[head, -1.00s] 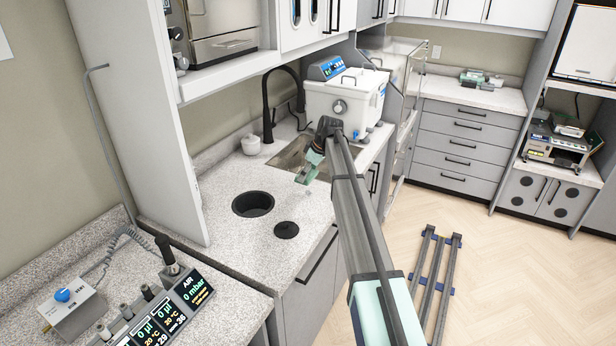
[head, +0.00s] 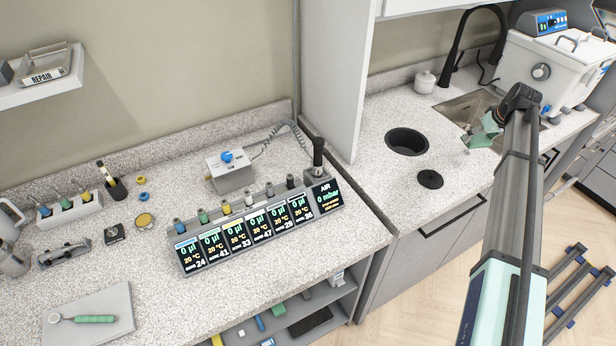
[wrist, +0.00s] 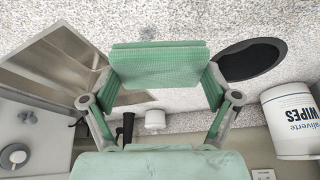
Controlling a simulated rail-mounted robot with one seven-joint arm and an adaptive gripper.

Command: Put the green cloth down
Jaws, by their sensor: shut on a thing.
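The green cloth (wrist: 158,68) is a ribbed, folded-looking pale green strip across my fingertips in the wrist view. My gripper (wrist: 160,80) is shut on it, with a finger at each side. In the head view my gripper (head: 481,138) is small and hangs by the front edge of the sink, over the speckled counter (head: 385,180). The cloth cannot be clearly told from my green fingers there. I cannot tell how high it is above the counter.
The sink (head: 462,106) has a black tap (head: 452,55) behind it. A round black opening (head: 407,141) and a black disc (head: 430,179) lie to the left. A white bath unit (head: 560,65) stands at right. A wipes tub (wrist: 290,122) shows in the wrist view. Counter around the disc is clear.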

